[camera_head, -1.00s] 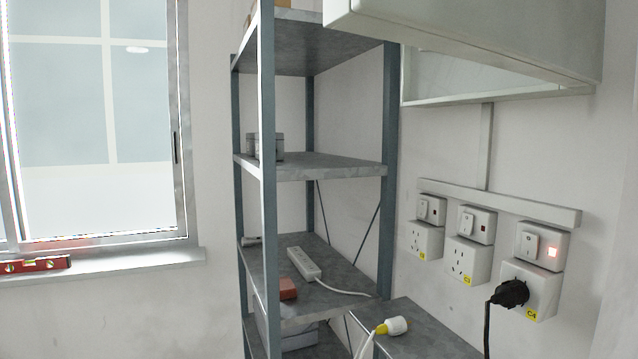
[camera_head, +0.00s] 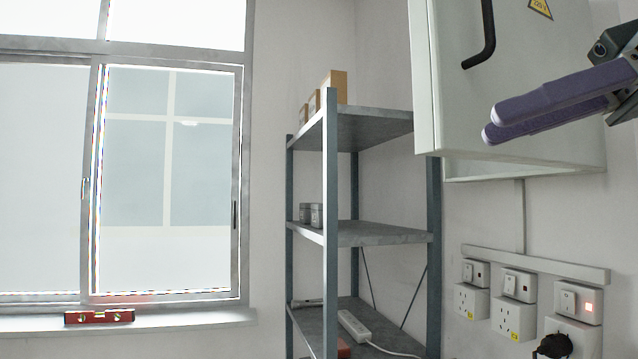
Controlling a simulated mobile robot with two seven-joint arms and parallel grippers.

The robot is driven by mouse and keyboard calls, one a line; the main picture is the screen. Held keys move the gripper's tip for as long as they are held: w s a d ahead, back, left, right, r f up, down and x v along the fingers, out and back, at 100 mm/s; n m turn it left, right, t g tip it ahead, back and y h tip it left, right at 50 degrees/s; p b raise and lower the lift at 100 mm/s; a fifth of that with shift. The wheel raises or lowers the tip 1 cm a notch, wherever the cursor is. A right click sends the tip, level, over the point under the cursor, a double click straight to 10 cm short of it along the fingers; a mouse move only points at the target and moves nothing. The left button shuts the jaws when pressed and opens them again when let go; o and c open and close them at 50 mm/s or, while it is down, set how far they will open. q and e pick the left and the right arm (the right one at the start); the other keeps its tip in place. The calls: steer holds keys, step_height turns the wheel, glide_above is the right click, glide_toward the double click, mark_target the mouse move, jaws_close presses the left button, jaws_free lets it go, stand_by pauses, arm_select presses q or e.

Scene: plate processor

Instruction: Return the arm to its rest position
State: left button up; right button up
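My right gripper (camera_head: 493,124) comes in from the upper right of the head view, with two long purple fingers pointing left. The fingers overlap in the picture and lie close together. Nothing shows held in them, but the angle hides whether they are apart. The gripper appears in front of the white wall cabinet (camera_head: 520,85); its distance from the cabinet is unclear. My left gripper is not in view.
A grey metal shelf unit (camera_head: 331,200) stands in the corner, holding boxes and a white power strip (camera_head: 353,325). Wall sockets (camera_head: 513,318) with a black plug (camera_head: 554,346) sit below the cabinet. A red level (camera_head: 99,317) lies on the window sill (camera_head: 190,320).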

step_height(320, 180, down, 19)
steer(key=a+m+h, duration=0.3)
steer(key=m+h, duration=0.1)
steer(key=s+d+f+m+h, duration=0.2)
steer(key=s+f+m+h, duration=0.35)
steer(key=s+f, duration=0.95)
steer(key=s+d+f+h, duration=0.3)
steer(key=s+f+h, duration=0.1)
steer(key=s, duration=0.2)
step_height(320, 180, up, 23)
steer(key=p, duration=2.2)
steer(key=shift+d+f+m+t, duration=0.2)
steer(key=shift+m+t, duration=0.1)
steer(key=shift+m, duration=0.15)
